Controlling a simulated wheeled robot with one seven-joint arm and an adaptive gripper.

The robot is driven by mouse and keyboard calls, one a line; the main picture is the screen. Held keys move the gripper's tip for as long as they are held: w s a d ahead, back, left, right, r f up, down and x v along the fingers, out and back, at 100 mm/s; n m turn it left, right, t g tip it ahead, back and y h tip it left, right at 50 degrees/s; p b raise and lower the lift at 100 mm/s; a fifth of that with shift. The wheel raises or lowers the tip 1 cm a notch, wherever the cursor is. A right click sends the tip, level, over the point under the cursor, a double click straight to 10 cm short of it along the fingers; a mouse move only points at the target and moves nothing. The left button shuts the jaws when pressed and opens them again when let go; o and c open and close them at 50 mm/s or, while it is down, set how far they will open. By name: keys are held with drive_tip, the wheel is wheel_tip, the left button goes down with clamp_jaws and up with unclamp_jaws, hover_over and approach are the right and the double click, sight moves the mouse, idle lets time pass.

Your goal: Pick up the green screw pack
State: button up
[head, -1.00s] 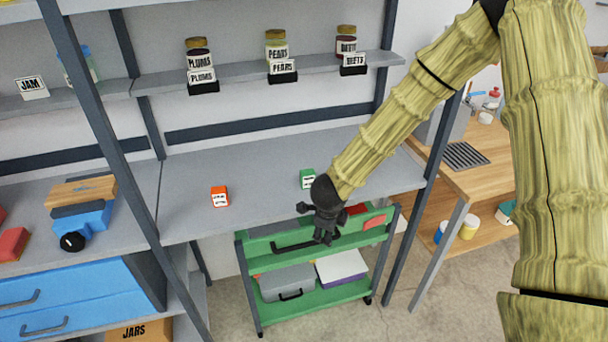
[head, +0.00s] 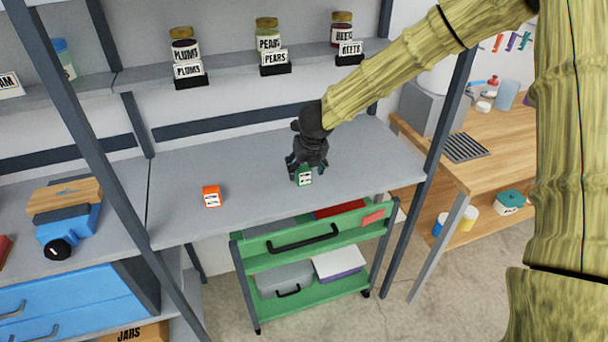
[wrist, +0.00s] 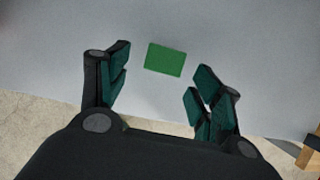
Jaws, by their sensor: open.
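The green screw pack (head: 305,178) is a small green box with a white label. It stands upright on the grey shelf (head: 250,180), near the front edge. My gripper (head: 306,168) is right above and around it in the head view, fingers pointing down. In the wrist view the pack (wrist: 165,59) shows its plain green top between and beyond the two open fingers of my gripper (wrist: 160,85), with a clear gap to each finger. The label side is hidden there.
An orange pack (head: 211,196) stands to the left on the same shelf. Jars with name cards, such as the plums (head: 186,58), line the shelf above. A green cart (head: 320,237) stands below the front edge. The shelf right of the pack is clear.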

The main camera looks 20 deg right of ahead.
sight(305, 169)
drive_tip(key=shift+w+p+x, duration=0.2)
drive_tip(key=shift+p+x, duration=0.65)
drive_tip(key=shift+x, duration=1.9)
drive_tip(key=shift+d+r, duration=0.15)
drive_tip(key=shift+c, duration=0.4)
drive_tip(key=c, duration=1.1)
drive_tip(key=shift+o, duration=0.2)
